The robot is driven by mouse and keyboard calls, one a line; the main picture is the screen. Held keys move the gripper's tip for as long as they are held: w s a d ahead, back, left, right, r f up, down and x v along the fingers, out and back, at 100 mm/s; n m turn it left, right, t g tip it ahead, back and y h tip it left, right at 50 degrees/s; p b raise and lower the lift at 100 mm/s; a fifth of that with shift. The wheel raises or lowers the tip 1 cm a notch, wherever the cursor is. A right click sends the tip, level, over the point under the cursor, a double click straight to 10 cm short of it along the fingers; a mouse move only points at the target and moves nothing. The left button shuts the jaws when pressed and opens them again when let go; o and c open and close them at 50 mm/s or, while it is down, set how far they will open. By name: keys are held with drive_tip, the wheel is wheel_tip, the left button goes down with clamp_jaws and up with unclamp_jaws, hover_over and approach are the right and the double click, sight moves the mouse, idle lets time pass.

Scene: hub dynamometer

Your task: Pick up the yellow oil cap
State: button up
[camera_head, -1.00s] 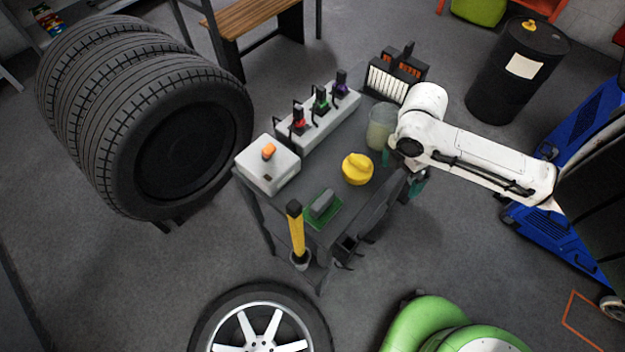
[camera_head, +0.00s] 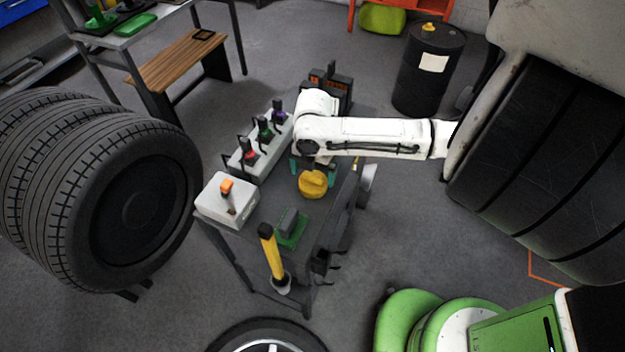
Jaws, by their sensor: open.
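The yellow oil cap (camera_head: 312,184) sits on the dark top of a small workbench (camera_head: 258,215), near its right edge. It is round with a raised grip on top. My white arm reaches in from the right, and my gripper (camera_head: 314,166) hangs down just behind the cap in the picture. Its teal fingers show on both sides, apart from each other, with nothing seen between them. The fingertips are partly hidden, and I cannot tell whether they touch the cap.
A white box with an orange switch (camera_head: 227,199), a rack of levers (camera_head: 258,145) and a green pad with a grey block (camera_head: 291,228) share the bench. A yellow-handled tool (camera_head: 271,255) stands at its front edge. Stacked tires (camera_head: 110,200) stand left, a black drum (camera_head: 428,75) behind.

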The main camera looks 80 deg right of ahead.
sight(313, 174)
drive_tip(key=shift+f, duration=1.7)
drive_tip(key=c, duration=0.9)
